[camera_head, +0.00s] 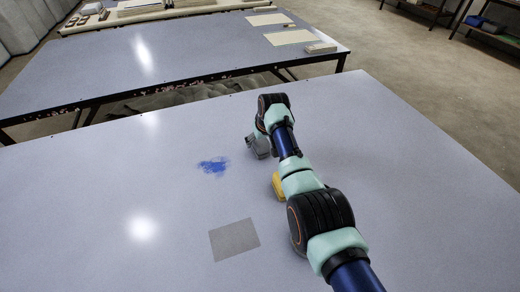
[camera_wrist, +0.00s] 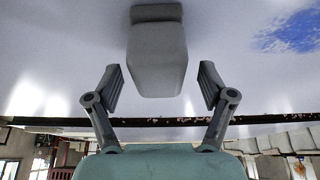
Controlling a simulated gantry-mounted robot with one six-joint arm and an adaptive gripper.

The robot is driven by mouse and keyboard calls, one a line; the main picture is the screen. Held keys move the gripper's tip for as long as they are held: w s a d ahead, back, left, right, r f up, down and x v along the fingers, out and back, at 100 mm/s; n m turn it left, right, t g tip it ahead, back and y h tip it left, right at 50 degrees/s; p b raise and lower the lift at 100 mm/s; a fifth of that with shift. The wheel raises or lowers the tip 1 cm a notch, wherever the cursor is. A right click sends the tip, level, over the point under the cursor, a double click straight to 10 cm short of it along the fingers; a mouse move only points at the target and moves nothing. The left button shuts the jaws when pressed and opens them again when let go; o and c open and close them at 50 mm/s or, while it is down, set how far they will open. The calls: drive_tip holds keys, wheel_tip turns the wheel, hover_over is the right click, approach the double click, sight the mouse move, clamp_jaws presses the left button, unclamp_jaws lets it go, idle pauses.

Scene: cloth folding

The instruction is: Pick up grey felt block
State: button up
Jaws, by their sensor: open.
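In the wrist view, the grey felt block (camera_wrist: 158,52) stands at the top middle, between and slightly beyond the two fingertips. My gripper (camera_wrist: 160,78) is open, with one finger on each side of the block and a visible gap on both sides. The block is not held. In the head view, my gripper (camera_head: 258,147) is low over the table beyond the blue stain's right side. There, the grey block and the grey fingers blend together, and I cannot tell them apart.
A blue stain (camera_head: 214,166) lies on the pale table (camera_head: 90,195) left of my gripper. A grey flat patch (camera_head: 234,240) lies nearer the front. A yellow object (camera_head: 277,186) is partly hidden by my arm. The table's left side is clear.

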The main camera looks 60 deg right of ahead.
drive_tip(key=b+x, duration=0.2)
drive_tip(key=x, duration=0.1)
drive_tip(key=shift+f, duration=0.1)
drive_tip(key=c, duration=1.2)
drive_tip(key=shift+c, duration=0.2)
wheel_tip(320, 180, up, 20)
drive_tip(key=p, duration=0.9)
drive_tip(key=shift+p, duration=0.3)
